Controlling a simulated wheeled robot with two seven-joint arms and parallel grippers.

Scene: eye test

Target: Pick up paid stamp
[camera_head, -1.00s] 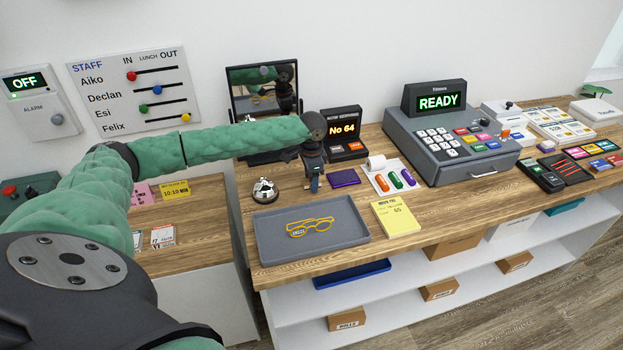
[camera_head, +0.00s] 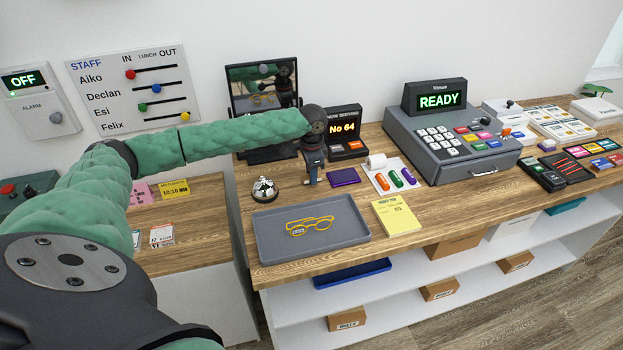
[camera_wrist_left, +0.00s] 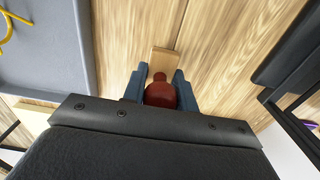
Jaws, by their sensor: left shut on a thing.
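The stamp has a dark red rounded handle (camera_wrist_left: 160,93) and a pale wooden base (camera_wrist_left: 165,60) in the left wrist view. The face of its base is hidden, so I cannot read its word. My left gripper (camera_wrist_left: 160,85) is shut on the handle, with one blue-grey finger on each side. In the head view the left gripper (camera_head: 313,163) points down over the wooden counter, between the bell and the purple pad, and the stamp is small under it. I cannot tell how far the stamp is above the counter. My right gripper is not in view.
A silver bell (camera_head: 264,189) stands left of the gripper and a purple pad (camera_head: 344,177) lies right. A grey tray (camera_head: 275,245) with yellow glasses (camera_head: 310,225) is in front. The cash register (camera_head: 440,165) is farther right.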

